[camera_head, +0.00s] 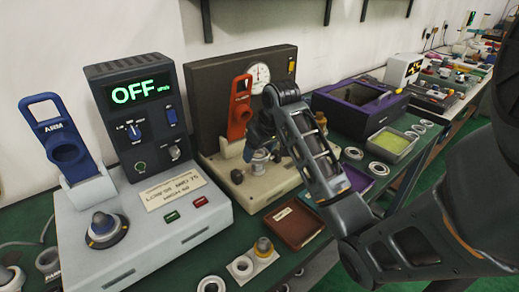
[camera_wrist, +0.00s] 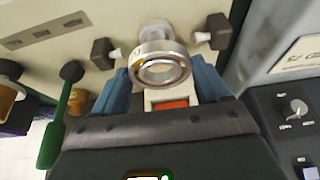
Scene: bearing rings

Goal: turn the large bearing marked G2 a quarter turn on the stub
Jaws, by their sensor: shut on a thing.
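The bearing ring (camera_wrist: 160,70) is a shiny metal ring seen face-on between my finger pads in the wrist view, around or in front of a metal stub (camera_wrist: 156,32). No G2 mark is readable on it. My gripper (camera_wrist: 163,80) has a blue finger on each side of the ring and is shut on it. In the head view my gripper (camera_head: 260,132) is at the stub on the beige-based gauge fixture (camera_head: 225,172). A metal ring shape (camera_head: 261,157) shows just under it, partly hidden by my arm.
A grey control box (camera_head: 150,235) showing OFF stands left, with a blue ARM handle (camera_head: 62,150). A red handle (camera_head: 239,108) stands beside my gripper. A brown tray (camera_head: 292,224), loose rings (camera_head: 211,284) and a purple bin (camera_head: 352,108) are around the bench.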

